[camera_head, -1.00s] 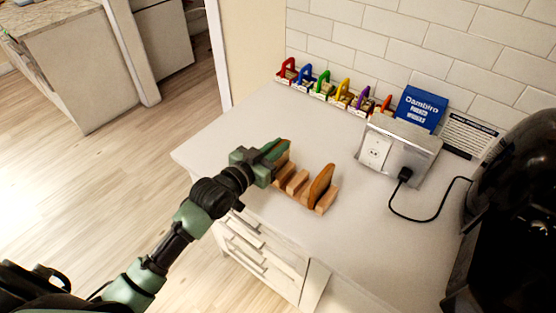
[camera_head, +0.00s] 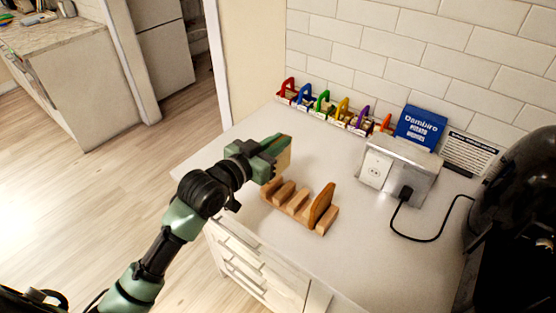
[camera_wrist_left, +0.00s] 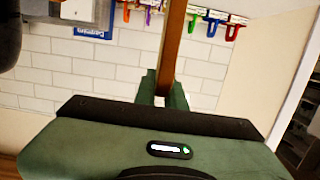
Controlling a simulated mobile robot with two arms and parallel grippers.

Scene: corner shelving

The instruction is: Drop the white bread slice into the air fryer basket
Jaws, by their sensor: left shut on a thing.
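My left gripper (camera_head: 277,151) is shut on a bread slice (camera_head: 285,161) and holds it upright above the wooden rack. Its pale face shows behind the fingers. In the left wrist view the slice (camera_wrist_left: 173,45) is edge-on, a brown strip between the green fingers (camera_wrist_left: 163,88). Another, browner slice (camera_head: 321,204) stands in the wooden rack (camera_head: 297,203) on the counter. A black rounded appliance (camera_head: 515,195), which may be the air fryer, stands at the right edge, partly cut off. Its basket cannot be made out. My right gripper is not in view.
A metal outlet box (camera_head: 400,165) with a black cord (camera_head: 425,236) lies between rack and appliance. A blue box (camera_head: 419,127), a sign (camera_head: 468,151) and several coloured clips (camera_head: 340,107) line the wall. The counter (camera_head: 345,255) in front is clear.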

